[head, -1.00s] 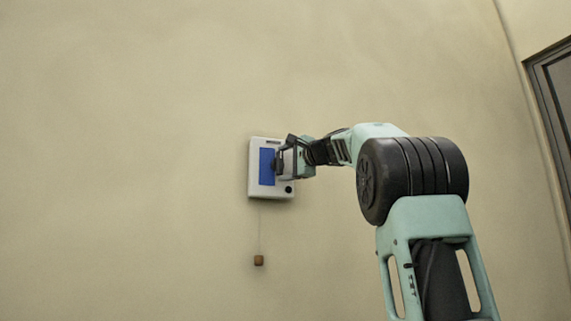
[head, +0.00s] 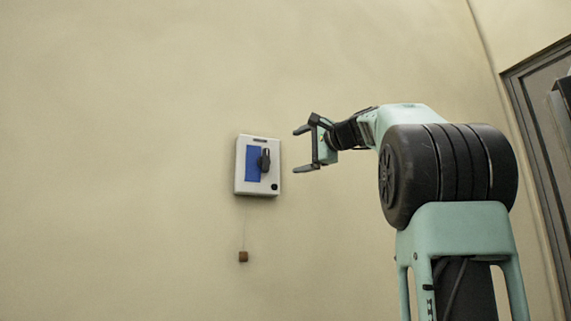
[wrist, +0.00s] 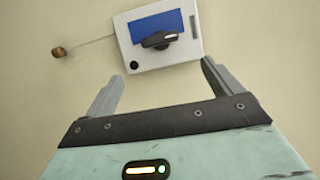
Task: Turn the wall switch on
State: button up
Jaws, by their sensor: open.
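The wall switch (head: 240,180) is a white box with a blue panel and a black knob (head: 264,160) on the right part of the panel. In the head view the knob's handle stands upright. In the wrist view the switch (wrist: 190,53) appears turned, with the knob (wrist: 160,40) ahead of the fingers. My gripper (head: 298,150) is open and empty, to the right of the switch and apart from it.
A small brown block (head: 243,257) hangs on a thin cord below the switch and also shows in the wrist view (wrist: 58,52). A dark-framed door or window (head: 530,130) is at the right. The wall around the switch is bare.

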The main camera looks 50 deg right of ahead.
jog(key=s, duration=0.3)
jog(key=s+a+b, duration=0.1)
jog(key=s, duration=0.1)
jog(key=shift+d, duration=0.1)
dwell(0.4)
